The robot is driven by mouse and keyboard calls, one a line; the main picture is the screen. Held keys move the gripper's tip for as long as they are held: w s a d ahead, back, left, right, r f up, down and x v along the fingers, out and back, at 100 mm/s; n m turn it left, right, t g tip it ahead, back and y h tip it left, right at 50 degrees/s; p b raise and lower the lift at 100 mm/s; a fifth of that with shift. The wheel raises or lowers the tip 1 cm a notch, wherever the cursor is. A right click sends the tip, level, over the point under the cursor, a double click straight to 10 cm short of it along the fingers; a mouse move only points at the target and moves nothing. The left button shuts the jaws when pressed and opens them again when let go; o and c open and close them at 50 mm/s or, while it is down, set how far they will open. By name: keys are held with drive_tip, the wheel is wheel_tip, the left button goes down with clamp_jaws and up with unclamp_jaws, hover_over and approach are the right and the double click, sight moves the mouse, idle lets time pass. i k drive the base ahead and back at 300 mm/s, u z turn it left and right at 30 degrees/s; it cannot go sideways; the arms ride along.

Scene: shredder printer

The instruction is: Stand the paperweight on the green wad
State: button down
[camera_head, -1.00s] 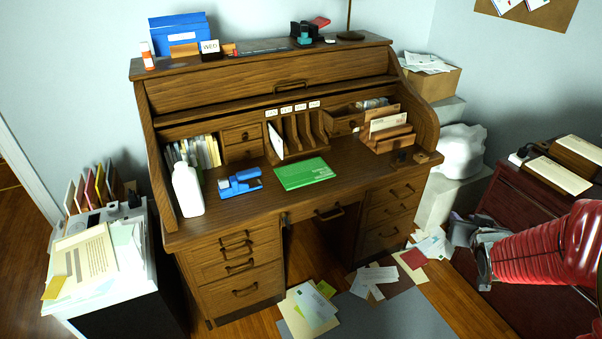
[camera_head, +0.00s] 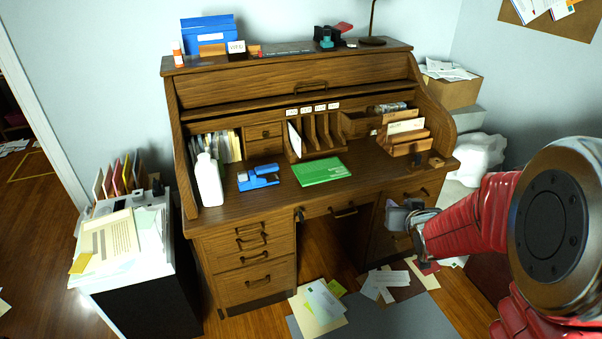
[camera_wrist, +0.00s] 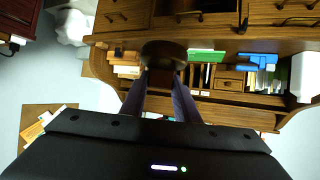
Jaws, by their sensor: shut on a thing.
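The green wad (camera_head: 321,171) is a flat green pad lying on the desktop, right of the blue stapler-like item. It also shows at the top of the wrist view (camera_wrist: 205,56), which sees the desk upside down. My gripper (camera_head: 402,214) is in front of the desk's right drawers, to the right of the wad and apart from it. In the wrist view its two fingers are shut on a dark, rounded thing (camera_wrist: 163,51), which looks like the paperweight. Its full shape is unclear, and in the head view the gripper largely hides it.
A blue stapler-like item (camera_head: 258,178) and a white bottle (camera_head: 208,180) stand left of the wad. A wooden letter rack (camera_head: 404,139) stands at the desk's right. Upright dividers (camera_head: 316,135) are behind the wad. Papers lie on the floor (camera_head: 318,306).

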sight(321, 169)
drive_tip(key=u, duration=1)
drive_tip(key=i, duration=1.7)
